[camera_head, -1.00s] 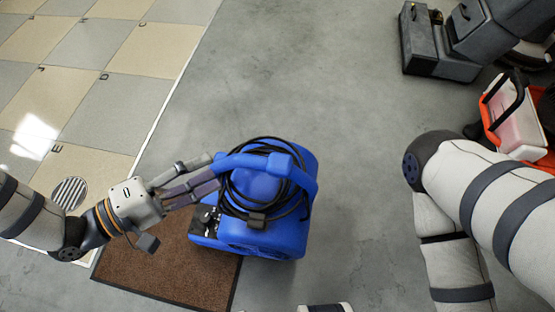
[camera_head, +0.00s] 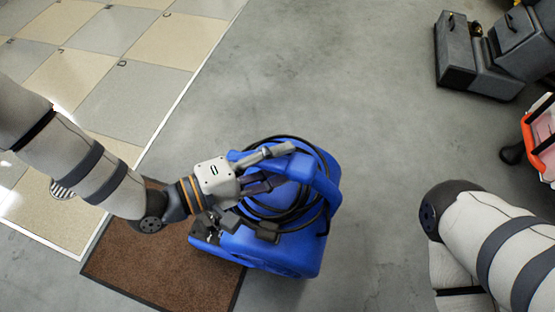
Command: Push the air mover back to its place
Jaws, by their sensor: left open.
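The blue air mover (camera_head: 290,250) stands at the picture's middle, partly over a brown mat (camera_head: 140,245) and partly on the grey floor. A black cable (camera_head: 325,190) is coiled on its top, around the blue handle (camera_head: 318,180). My left gripper (camera_head: 278,166) is open, with its fingers over the top of the air mover at the left end of the handle. I cannot tell whether the fingers touch it. My right arm (camera_head: 485,230) comes in at the lower right; its gripper is out of view.
Tiled floor with a white edge line (camera_head: 185,95) lies at the left. A dark grey machine (camera_head: 465,60) stands at the upper right, with an orange and white container (camera_head: 545,135) below it at the right edge. The grey floor (camera_head: 330,70) beyond the air mover is clear.

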